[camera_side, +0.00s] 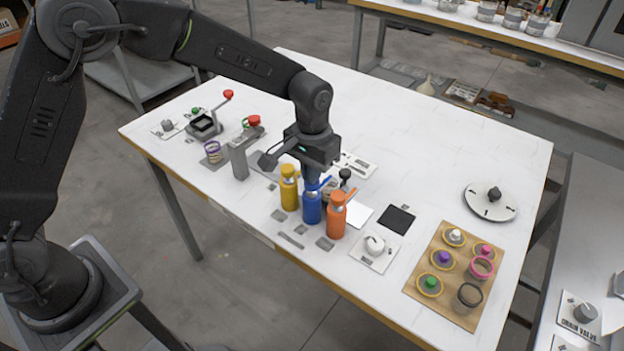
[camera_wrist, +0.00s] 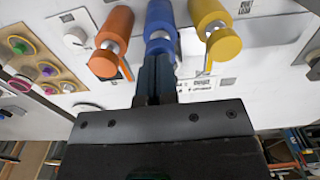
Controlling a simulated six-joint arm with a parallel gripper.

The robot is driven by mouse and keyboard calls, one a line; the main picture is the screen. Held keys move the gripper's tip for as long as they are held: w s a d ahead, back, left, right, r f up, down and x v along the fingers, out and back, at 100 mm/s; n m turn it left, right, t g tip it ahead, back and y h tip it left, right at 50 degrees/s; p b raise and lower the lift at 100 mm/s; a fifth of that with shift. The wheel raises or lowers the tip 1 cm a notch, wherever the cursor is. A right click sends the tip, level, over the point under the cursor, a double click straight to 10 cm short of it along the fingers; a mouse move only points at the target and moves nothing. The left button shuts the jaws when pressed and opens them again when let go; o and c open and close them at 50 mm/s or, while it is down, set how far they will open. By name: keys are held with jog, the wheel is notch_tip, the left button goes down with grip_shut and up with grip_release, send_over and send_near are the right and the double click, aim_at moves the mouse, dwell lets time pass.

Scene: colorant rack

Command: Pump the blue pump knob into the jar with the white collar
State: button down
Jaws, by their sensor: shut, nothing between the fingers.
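The blue pump (camera_side: 312,207) stands upright between the yellow pump (camera_side: 289,192) and the orange pump (camera_side: 337,219). My gripper (camera_side: 313,180) is shut and empty, pointing down at the top of the blue pump. In the wrist view its closed fingers (camera_wrist: 157,65) overlap the blue pump (camera_wrist: 160,18), and I cannot tell whether they touch the knob. I cannot clearly pick out a jar with a white collar.
A wooden tray (camera_side: 418,287) at the right holds several jars and lids with coloured rings. A white dial (camera_side: 374,247), a black square pad (camera_side: 397,220) and a round turntable (camera_side: 490,212) lie nearby. Red-knobbed devices stand at the left. The table's back right is clear.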

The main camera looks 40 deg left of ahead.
jog(key=shift+f, duration=1.05)
jog(key=shift+r, duration=1.75)
jog(key=shift+f, duration=0.1)
